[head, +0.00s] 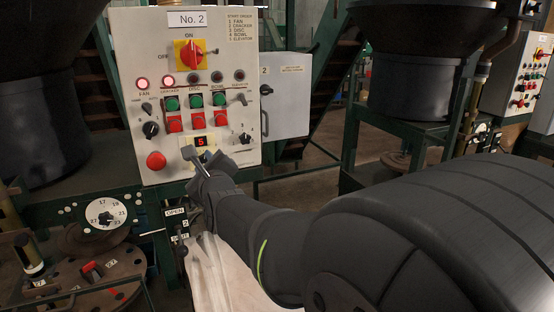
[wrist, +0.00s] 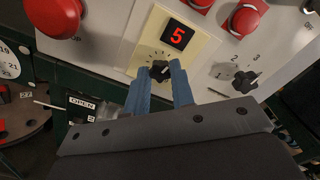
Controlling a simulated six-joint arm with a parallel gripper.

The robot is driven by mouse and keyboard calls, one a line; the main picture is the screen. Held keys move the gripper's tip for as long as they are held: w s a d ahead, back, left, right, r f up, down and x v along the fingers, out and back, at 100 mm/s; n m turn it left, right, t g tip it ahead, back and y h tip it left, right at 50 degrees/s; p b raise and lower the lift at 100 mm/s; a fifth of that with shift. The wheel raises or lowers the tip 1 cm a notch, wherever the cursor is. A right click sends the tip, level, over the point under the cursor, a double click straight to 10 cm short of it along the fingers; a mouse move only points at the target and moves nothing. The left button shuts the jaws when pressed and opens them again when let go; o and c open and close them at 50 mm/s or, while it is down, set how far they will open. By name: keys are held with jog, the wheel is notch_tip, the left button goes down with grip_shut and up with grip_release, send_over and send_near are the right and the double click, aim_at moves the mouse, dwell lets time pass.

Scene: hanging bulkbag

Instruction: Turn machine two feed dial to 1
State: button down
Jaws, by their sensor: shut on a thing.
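The No. 2 control panel (head: 222,75) faces me. Near its lower edge is a cream plate (wrist: 197,47) with a red digital display (head: 201,141) reading 5; the display also shows in the wrist view (wrist: 178,36). Just below the display is a small black dial (wrist: 160,68) with tick marks around it, which I take as the feed dial. My gripper (head: 207,158) is at this plate and hides the dial in the head view. In the wrist view its blue-grey fingers (wrist: 161,75) are shut on the dial, one on each side.
A red mushroom button (head: 156,160) is left of the gripper. Another black knob (wrist: 245,81), marked 2 and 3, is to the right. Red and green buttons (head: 197,112) sit above. A white numbered dial (head: 105,214) and an OPEN label (head: 175,211) are below.

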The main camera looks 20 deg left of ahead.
jog(key=n, duration=1.3)
jog(key=shift+f+n, duration=0.1)
jog(key=shift+n, duration=0.3)
jog(key=n, duration=0.9)
jog(key=shift+n, duration=0.3)
jog(key=c, duration=1.2)
grip_release()
jog(key=shift+c, duration=0.2)
